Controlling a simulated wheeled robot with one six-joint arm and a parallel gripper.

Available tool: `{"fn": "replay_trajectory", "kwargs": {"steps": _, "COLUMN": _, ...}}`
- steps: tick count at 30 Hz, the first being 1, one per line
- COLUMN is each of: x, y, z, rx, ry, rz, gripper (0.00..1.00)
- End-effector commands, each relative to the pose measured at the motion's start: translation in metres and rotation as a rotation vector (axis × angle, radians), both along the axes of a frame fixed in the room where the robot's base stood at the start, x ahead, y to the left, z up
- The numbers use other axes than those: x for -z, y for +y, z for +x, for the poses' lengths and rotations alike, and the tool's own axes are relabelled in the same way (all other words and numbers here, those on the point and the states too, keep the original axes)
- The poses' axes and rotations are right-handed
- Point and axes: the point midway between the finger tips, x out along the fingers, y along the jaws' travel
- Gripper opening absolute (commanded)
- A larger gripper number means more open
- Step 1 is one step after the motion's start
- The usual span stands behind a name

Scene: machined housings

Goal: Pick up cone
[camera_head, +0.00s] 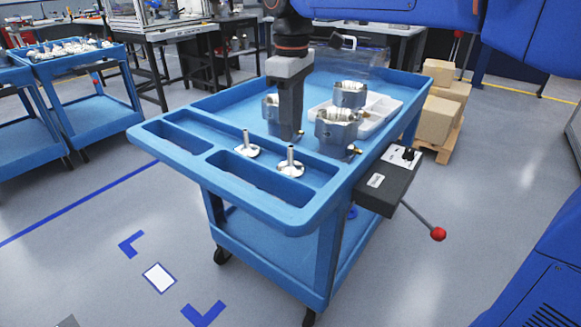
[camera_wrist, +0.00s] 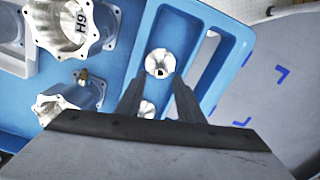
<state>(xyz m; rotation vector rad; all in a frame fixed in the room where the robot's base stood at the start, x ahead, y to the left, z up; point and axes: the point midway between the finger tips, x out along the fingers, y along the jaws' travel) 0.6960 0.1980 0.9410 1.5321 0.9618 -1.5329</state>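Two silver metal cones with upright stems, a left cone (camera_head: 247,149) and a right cone (camera_head: 291,168), stand apart near the front of the blue cart (camera_head: 285,212). My gripper (camera_head: 289,137) points down above the cart, behind the cones and among the housings. In the wrist view its two fingers (camera_wrist: 157,84) are spread with nothing gripped. One cone (camera_wrist: 159,62) shows whole just beyond the fingertips. The other cone (camera_wrist: 147,108) shows between the fingers, partly hidden by the gripper.
Metal housings stand around the gripper: one at right (camera_head: 337,133), one behind (camera_head: 350,94) and one at left (camera_head: 270,108), partly hidden. A white tray (camera_head: 384,108) lies at the cart's back right. A red-knobbed lever (camera_head: 437,234) sticks out at right. The front compartments are empty.

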Motion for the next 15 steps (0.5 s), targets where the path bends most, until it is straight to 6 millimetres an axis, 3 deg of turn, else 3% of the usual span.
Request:
{"fn": "replay_trajectory", "kwargs": {"steps": 4, "x": 0.023, "y": 0.0, "z": 0.0, "rx": 0.0, "ry": 0.001, "rz": 0.0, "gripper": 0.34}}
{"fn": "replay_trajectory", "kwargs": {"steps": 15, "x": 0.051, "y": 0.001, "z": 0.0, "rx": 0.0, "ry": 0.002, "rz": -0.001, "gripper": 0.34}}
